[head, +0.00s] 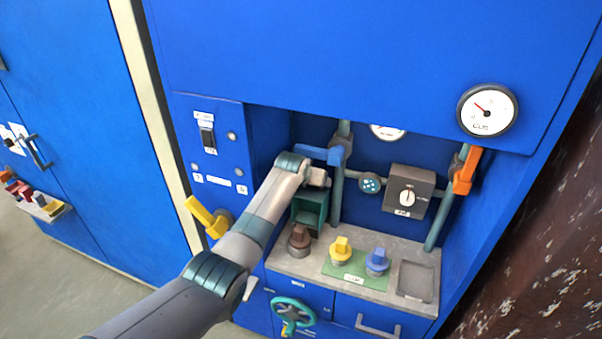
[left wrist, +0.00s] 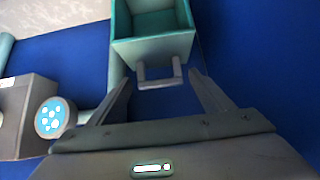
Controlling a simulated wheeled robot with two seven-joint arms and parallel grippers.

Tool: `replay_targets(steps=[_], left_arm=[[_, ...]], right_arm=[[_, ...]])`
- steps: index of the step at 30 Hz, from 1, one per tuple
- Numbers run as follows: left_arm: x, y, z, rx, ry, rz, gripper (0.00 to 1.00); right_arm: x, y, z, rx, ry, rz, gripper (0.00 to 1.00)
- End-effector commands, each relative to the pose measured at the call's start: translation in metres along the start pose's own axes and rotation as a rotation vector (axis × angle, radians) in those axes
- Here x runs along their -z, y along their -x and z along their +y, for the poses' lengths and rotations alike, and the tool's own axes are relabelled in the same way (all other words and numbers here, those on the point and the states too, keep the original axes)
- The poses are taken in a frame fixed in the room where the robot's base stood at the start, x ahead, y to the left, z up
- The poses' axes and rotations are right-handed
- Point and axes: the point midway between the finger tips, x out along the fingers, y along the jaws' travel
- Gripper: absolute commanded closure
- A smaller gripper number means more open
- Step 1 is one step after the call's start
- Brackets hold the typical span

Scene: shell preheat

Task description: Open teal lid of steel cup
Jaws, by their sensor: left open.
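I see no steel cup with a teal lid in either view. My left gripper (head: 318,178) is in the recess of the blue cabinet, above the counter. In the left wrist view its two fingers (left wrist: 160,82) are spread apart, on either side of the grey handle (left wrist: 159,82) of a teal open-topped box (left wrist: 155,49). My right gripper is not in view.
On the grey counter (head: 421,257) stand pieces with brown (head: 299,238), yellow (head: 341,249) and blue (head: 377,262) knobs; the last two are on a green mat (head: 352,277). An orange lever (head: 467,171) is at right.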

Motion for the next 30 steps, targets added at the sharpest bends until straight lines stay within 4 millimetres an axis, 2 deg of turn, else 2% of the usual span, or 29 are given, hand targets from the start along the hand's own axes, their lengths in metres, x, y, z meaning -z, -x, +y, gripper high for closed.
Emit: replay_targets(steps=[14,30], left_arm=[[-0.001,0.044,0.000,0.000,0.001,0.002,0.27],[-0.001,0.117,0.000,0.000,-0.001,0.004,0.27]], right_arm=[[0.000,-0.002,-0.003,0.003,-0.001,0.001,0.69],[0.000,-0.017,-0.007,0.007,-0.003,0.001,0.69]])
